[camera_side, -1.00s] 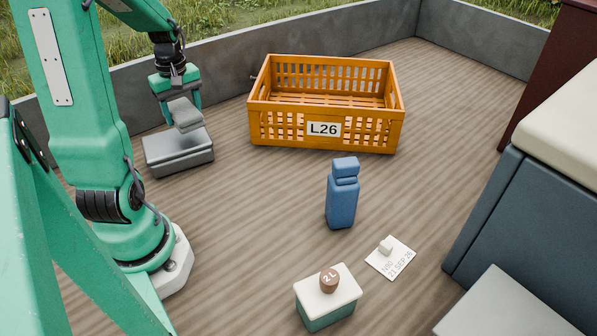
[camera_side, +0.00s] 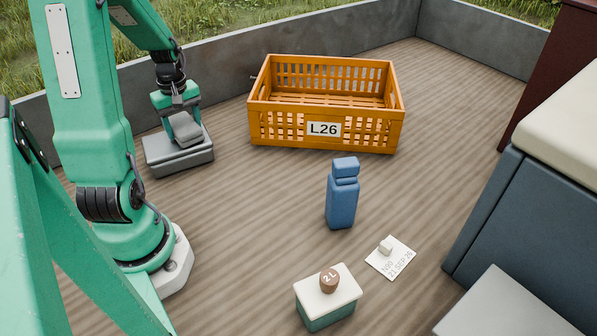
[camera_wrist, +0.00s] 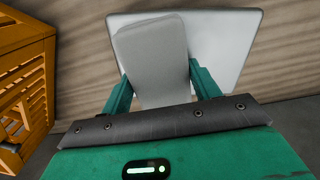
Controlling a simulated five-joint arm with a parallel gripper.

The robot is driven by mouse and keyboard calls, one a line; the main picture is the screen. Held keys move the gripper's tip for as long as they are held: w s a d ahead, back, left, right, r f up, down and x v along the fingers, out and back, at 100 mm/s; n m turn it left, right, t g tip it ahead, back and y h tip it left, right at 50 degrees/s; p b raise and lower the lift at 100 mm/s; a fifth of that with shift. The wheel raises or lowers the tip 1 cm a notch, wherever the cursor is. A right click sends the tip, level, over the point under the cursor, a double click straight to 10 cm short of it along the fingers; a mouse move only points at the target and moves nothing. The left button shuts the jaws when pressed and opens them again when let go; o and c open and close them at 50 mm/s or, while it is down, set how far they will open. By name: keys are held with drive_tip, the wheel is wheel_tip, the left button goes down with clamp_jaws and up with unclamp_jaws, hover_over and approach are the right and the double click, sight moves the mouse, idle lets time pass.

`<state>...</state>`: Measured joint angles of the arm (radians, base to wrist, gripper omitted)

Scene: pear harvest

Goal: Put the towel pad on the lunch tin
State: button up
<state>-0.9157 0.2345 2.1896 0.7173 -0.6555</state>
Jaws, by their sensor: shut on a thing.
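The towel pad (camera_side: 184,128) is a grey block with rounded edges. My gripper (camera_side: 181,131) is shut on it, with one green finger on each side in the wrist view (camera_wrist: 157,88). The lunch tin (camera_side: 180,158) is a flat grey metal box on the deck, below my gripper. In the wrist view the pad (camera_wrist: 153,55) covers the left part of the tin's lid (camera_wrist: 225,45). The pad is over the tin and very low; I cannot tell whether it touches the lid.
An orange crate (camera_side: 323,146) labelled L26 stands to the right of the tin. A blue bottle (camera_side: 342,200), a white-and-green box (camera_side: 328,307) with a brown 2L knob, and a white card (camera_side: 391,258) are nearer the camera. The grey side wall (camera_side: 225,60) runs behind.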

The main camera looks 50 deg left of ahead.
sight(183, 123)
drive_tip(key=shift+f, duration=0.15)
drive_tip(key=o, duration=1)
drive_tip(key=shift+c, duration=0.2)
drive_tip(key=shift+r, duration=0.2)
wheel_tip(183, 123, up, 12)
drive_tip(key=shift+d, duration=0.1)
idle(0.3)
